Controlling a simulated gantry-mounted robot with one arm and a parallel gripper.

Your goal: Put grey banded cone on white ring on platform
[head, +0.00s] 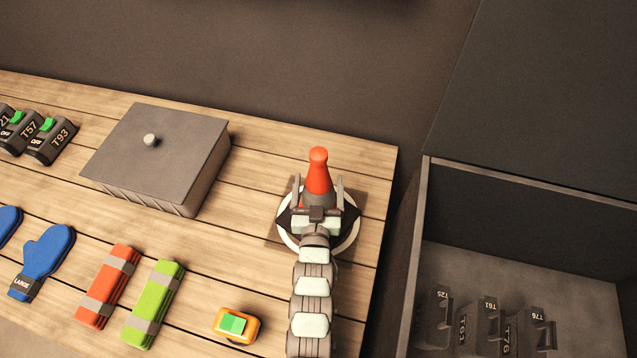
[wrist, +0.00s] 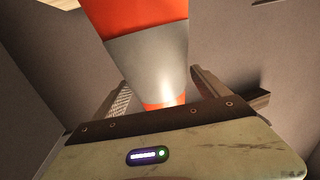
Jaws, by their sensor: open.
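The orange-red cone with a grey band (head: 318,172) is upright over the white ring (head: 350,239) near the right end of the wooden bench. Its lower part and base are hidden behind my gripper, so contact with the ring does not show. My gripper (head: 318,186) is open, with one finger on each side of the cone. In the wrist view the cone's grey band (wrist: 150,68) lies between the two spread fingers (wrist: 160,98), with visible gaps on both sides.
A grey lidded box (head: 160,150) is left of the ring. An orange device with a green button (head: 235,325), a green bundle (head: 153,303), a red bundle (head: 108,287) and blue gloves (head: 45,255) lie nearer. An open bin (head: 580,290) holding dark labelled blocks stands right of the bench.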

